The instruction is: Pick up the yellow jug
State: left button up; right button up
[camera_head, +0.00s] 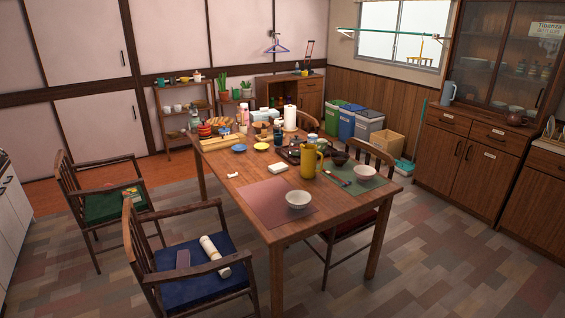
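The yellow jug (308,160) stands upright on the wooden dining table (236,183), right of the middle of the camera_head view. Its handle side faces right, close to a dark tray with dark pots. A pink placemat (262,203) with a white bowl (298,200) lies in front of it. A green placemat (372,186) with a pale bowl (364,173) lies to its right. Neither of my grippers is in view, and nothing is touching the jug.
Wooden chairs stand around the table; the near one has a blue cushion (200,283) with a white bottle on it. Several bottles, dishes and a paper roll (290,118) crowd the table's far half. Bins (347,122) and a cabinet (470,150) stand beyond. The right foreground floor is clear.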

aim_at(309, 153)
jog(key=i+l+u, duration=0.3)
jog(key=l, duration=0.25)
jog(key=i+l+u, duration=0.3)
jog(key=l, duration=0.4)
jog(key=i+l+u, duration=0.15)
jog(key=i+l, duration=0.1)
jog(key=l, duration=0.1)
